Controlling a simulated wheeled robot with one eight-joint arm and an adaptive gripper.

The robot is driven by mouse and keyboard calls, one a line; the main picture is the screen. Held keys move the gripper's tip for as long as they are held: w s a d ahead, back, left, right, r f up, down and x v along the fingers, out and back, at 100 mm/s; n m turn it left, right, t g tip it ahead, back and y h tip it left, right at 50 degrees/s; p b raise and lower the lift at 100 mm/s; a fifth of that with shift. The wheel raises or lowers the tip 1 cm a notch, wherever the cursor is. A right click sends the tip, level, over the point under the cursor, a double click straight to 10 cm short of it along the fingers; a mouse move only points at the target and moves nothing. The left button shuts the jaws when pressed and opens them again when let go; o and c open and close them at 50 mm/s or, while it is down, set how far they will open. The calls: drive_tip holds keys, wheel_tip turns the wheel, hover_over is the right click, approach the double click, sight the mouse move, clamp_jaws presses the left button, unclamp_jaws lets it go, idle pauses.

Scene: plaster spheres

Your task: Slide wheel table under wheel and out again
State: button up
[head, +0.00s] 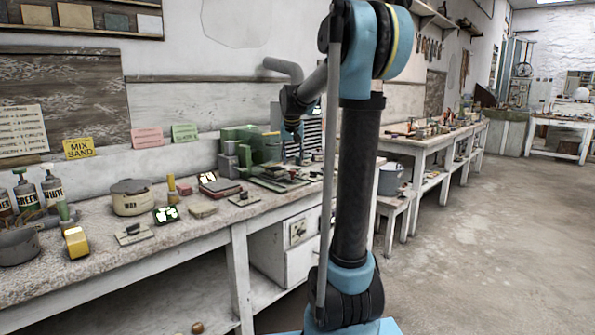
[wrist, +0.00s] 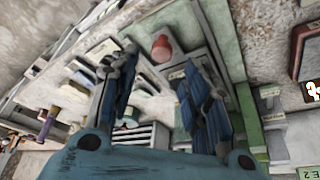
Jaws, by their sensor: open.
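A green machine (head: 262,147) with grey blocks stands at the right part of the bench, against the wall. A low green-edged bed (head: 270,183) with small dark parts lies in front of it. I cannot single out the wheel or its table at this size. My gripper (head: 293,130) hangs at the machine, partly hidden by my arm. In the wrist view my gripper (wrist: 160,62) is open, with its two blue fingers apart and nothing held. A red knob (wrist: 162,46) shows between and beyond the fingertips, on a pale plate beside a green rail (wrist: 246,108). Contact cannot be told.
A bucket (head: 391,178) stands on a stool to the right. The floor (head: 470,260) at right is clear.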

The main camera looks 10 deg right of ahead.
drive_tip(key=shift+x, duration=2.95)
drive_tip(key=shift+a, duration=0.1)
clamp_jaws()
